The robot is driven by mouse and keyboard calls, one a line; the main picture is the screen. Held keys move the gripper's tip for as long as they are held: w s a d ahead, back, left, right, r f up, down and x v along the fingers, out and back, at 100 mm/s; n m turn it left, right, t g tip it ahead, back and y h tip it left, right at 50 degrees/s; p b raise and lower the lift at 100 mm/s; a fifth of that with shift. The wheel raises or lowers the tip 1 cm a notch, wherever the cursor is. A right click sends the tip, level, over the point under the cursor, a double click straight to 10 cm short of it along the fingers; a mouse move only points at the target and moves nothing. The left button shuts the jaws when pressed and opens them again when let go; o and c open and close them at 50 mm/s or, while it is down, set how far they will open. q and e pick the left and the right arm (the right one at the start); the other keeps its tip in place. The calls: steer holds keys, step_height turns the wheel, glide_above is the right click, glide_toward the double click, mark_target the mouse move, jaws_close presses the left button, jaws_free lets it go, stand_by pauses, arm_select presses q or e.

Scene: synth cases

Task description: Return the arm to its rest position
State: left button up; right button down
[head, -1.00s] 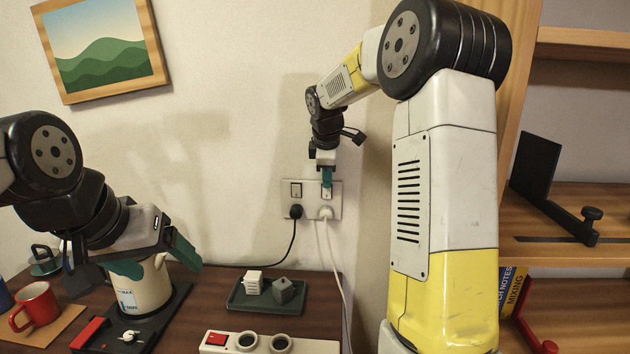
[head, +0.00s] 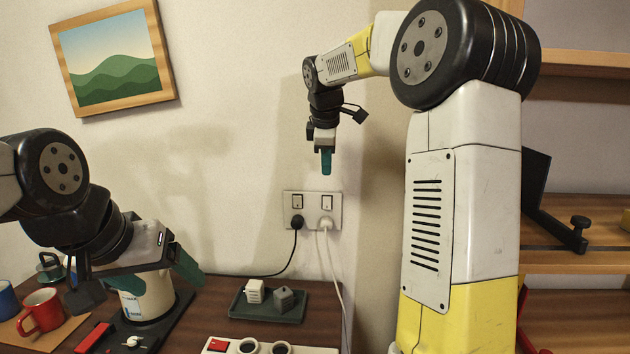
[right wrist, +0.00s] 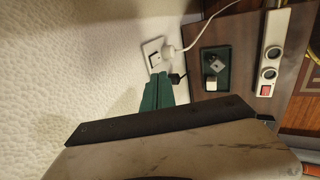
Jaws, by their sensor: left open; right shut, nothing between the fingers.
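My right gripper (head: 326,162) is shut and empty, in the air just above the white double wall socket (head: 312,207). A small gap shows between its teal fingertips and the socket. In the right wrist view, the closed teal fingers (right wrist: 158,92) point towards the socket plate (right wrist: 151,47). My left gripper (head: 160,275) is open, its teal fingers spread at the upper part of a cream vessel (head: 150,301) on a dark base. The gripper partly hides the vessel; I cannot tell whether they touch.
Black and white plugs with cables sit in the socket. A dark tray (head: 262,310) with two small blocks lies on the table below. A red mug (head: 41,311) stands at left. Wooden shelves (head: 575,205) stand at right. A framed picture (head: 113,60) hangs on the wall.

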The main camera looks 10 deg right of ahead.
steer(key=shift+s+r, duration=0.15)
steer(key=shift+r, duration=0.5)
steer(key=s+a+f+m+y, duration=0.1)
steer(key=s+m, duration=0.3)
steer(key=s, duration=0.6)
steer(key=s+a+f+m+t+y, duration=0.1)
steer(key=s+f+m, duration=0.3)
steer(key=s, duration=0.7)
steer(key=s+a+f+m+y, duration=0.1)
steer(key=s+f+m, duration=0.2)
steer(key=s+m, duration=0.3)
steer(key=s, duration=0.4)
steer(key=shift+s+a+f+y, duration=0.15)
steer(key=shift+a+f+y, duration=0.05)
steer(key=shift+f+y, duration=0.1)
